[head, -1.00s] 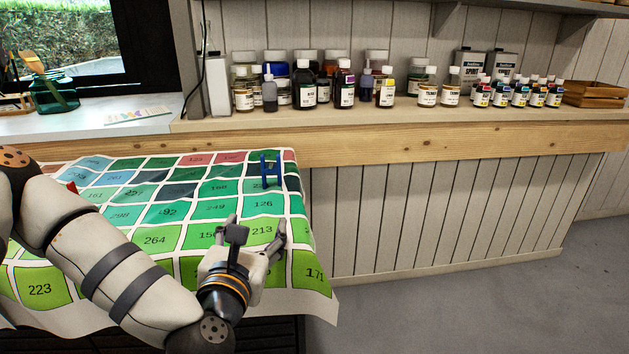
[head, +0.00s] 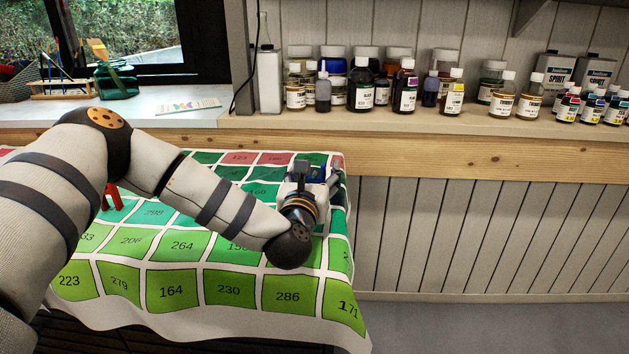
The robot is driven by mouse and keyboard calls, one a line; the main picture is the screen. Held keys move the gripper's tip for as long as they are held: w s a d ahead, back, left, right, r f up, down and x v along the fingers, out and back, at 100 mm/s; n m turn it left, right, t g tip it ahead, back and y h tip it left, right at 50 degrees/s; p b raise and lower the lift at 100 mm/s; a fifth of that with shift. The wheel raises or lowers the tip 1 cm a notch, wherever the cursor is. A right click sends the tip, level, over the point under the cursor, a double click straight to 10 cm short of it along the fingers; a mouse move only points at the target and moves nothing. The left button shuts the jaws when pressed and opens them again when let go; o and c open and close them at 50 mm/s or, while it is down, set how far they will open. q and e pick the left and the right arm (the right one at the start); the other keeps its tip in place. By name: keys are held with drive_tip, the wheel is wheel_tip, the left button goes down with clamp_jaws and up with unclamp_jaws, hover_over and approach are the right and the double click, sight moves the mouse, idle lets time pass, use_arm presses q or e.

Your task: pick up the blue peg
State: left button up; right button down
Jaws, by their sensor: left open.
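The blue peg (head: 318,167) stands near the far right corner of the cloth printed with numbered coloured squares. Only a small blue part of it shows, behind and between the parts of my left gripper. My left gripper (head: 317,174) is open and reaches away from me right at the peg. I cannot tell whether its fingers touch the peg. My right gripper is not in view.
A red peg-like piece (head: 112,201) shows on the cloth (head: 206,290), partly behind my left arm. Behind the cloth runs a wooden counter edge (head: 450,158) with several bottles and jars on top. The cloth's front is clear.

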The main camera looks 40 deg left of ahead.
use_arm(q)
drive_tip(key=shift+w, duration=0.2)
drive_tip(key=shift+c, duration=0.6)
drive_tip(key=c, duration=0.9)
drive_tip(key=shift+c, duration=0.2)
